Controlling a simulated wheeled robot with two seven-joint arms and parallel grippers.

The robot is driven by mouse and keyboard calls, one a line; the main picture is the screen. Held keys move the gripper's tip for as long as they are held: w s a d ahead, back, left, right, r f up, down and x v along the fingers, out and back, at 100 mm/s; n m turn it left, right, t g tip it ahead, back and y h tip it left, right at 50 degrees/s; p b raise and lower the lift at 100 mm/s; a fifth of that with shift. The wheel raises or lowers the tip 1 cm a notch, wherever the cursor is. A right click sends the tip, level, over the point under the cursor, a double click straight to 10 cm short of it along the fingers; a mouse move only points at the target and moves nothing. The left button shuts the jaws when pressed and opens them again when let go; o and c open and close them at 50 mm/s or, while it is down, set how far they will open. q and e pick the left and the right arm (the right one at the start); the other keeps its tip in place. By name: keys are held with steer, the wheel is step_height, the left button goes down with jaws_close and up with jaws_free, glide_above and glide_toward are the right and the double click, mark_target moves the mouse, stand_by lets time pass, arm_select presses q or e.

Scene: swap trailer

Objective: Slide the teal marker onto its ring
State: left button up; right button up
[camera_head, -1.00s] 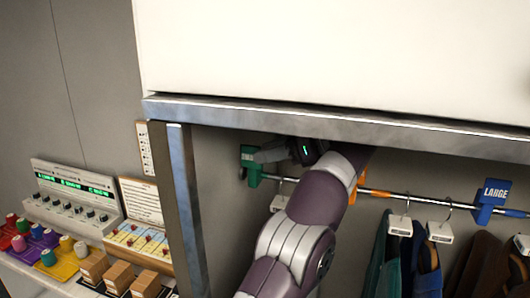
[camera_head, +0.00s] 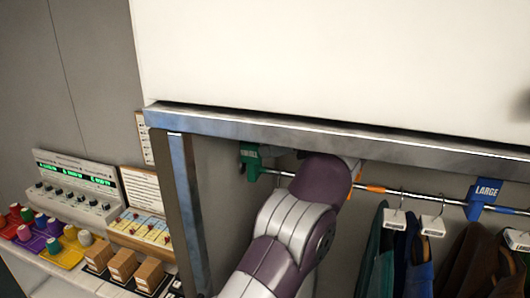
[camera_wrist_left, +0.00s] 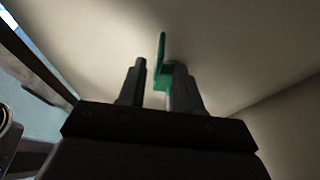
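The teal marker (camera_head: 250,162) hangs at the left end of the metal rail, under the shelf edge. My left arm reaches up in front of the rail, hiding most of the gripper in the head view. In the left wrist view, my left gripper (camera_wrist_left: 156,78) is open, with the teal marker (camera_wrist_left: 161,66) seen between its fingers, closer to the right finger. I cannot tell whether a finger touches it. No teal ring can be made out; part of the rail is behind my arm. My right gripper is not in view.
An orange band (camera_head: 371,188) and a blue LARGE marker (camera_head: 483,197) are on the rail (camera_head: 418,196). Garments on tagged hangers (camera_head: 432,226) hang to the right. The metal shelf edge (camera_head: 330,137) runs close above, and a post (camera_head: 186,205) stands left.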

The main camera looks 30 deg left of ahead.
mark_target(254, 164)
arm_select(q)
steer(key=p+x, duration=0.1)
steer(key=x, duration=0.4)
steer(key=shift+s+a, duration=0.25)
steer(key=shift+a, duration=0.15)
steer(key=shift+a+f, duration=0.15)
steer(key=shift+f, duration=0.05)
jaws_close()
steer(key=shift+w+d+f+b, duration=0.1)
steer(key=shift+d+f+b, duration=0.25)
steer(key=shift+b, duration=0.55)
steer(key=shift+d+r, duration=0.15)
steer(key=shift+r, duration=0.2)
jaws_free()
